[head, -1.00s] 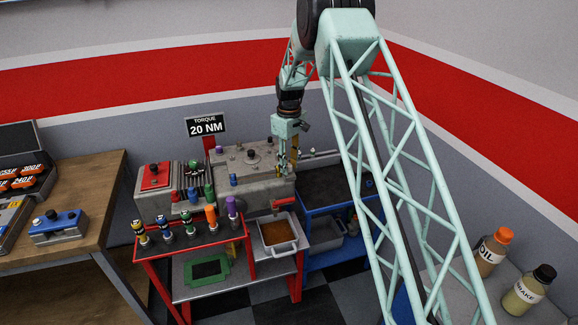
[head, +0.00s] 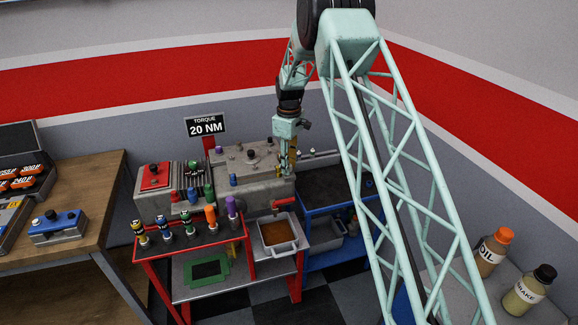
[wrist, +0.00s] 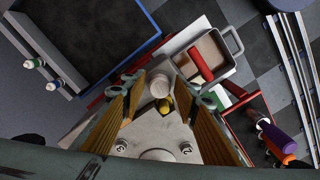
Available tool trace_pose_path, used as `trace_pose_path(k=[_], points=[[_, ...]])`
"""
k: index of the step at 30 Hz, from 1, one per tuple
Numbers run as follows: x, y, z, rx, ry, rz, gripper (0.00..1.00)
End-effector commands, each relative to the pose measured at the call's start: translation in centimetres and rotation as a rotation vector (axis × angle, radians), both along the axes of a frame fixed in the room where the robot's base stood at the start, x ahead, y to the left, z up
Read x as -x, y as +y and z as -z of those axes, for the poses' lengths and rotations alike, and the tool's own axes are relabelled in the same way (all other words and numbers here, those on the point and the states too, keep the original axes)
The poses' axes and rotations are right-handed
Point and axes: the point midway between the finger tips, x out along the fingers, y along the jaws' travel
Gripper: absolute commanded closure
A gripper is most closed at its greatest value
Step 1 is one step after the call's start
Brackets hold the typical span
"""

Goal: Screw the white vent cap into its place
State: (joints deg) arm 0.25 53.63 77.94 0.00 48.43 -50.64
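A pale white round cap or stub (wrist: 159,84) sits near the corner of the grey metal block, between my fingertips in the wrist view. I cannot tell whether it is the vent cap. My gripper (wrist: 161,82) has yellow-brown finger pads on both sides of it, and a narrow gap seems to show on each side, so it looks open. A small yellow part (wrist: 166,103) lies beside it. In the head view my gripper (head: 288,167) points down at the right end of the grey block (head: 240,195). The fingertips are too small to read there.
Coloured-handled tools (head: 210,214) stand on the red rack. The dark cart top (head: 335,185) has free room.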

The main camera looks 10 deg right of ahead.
Motion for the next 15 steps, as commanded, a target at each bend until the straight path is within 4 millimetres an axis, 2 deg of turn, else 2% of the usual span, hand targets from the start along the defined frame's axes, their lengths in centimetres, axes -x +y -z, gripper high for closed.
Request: trace_pose_path(k=[15], points=[[-0.02, -0.01, 0.00, 0.000, 0.000, -0.043, 0.72]])
